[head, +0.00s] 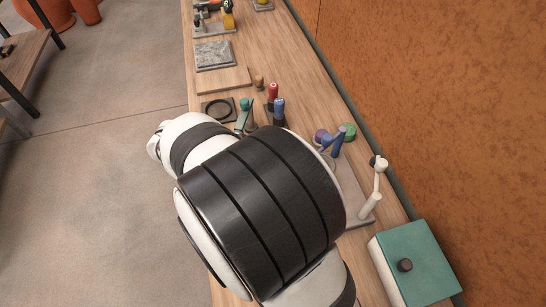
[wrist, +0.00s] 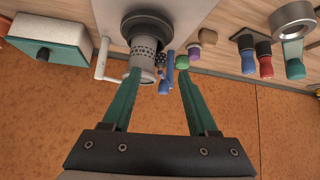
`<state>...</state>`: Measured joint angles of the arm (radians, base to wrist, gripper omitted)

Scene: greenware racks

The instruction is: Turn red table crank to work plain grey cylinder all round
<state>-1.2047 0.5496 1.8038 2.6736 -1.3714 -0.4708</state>
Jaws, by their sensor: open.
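In the wrist view a grey cylinder (wrist: 146,62) with a dotted dark part stands by a dark round table (wrist: 147,24) on a grey plate. The left green finger overlaps it in the picture; I cannot tell whether they touch. My gripper (wrist: 156,76) is open, its two green fingers apart. A white crank (wrist: 104,62) is left of the cylinder and also shows in the head view (head: 378,180). A blue lever (wrist: 170,66) lies right of the cylinder, also in the head view (head: 338,142). I make out no red crank. My arm hides the cylinder in the head view.
A green-topped box (head: 415,262) stands at the bench's near end. Purple (head: 321,135) and green (head: 348,130) knobs crowd the lever. An orange wall (head: 440,120) bounds the right.

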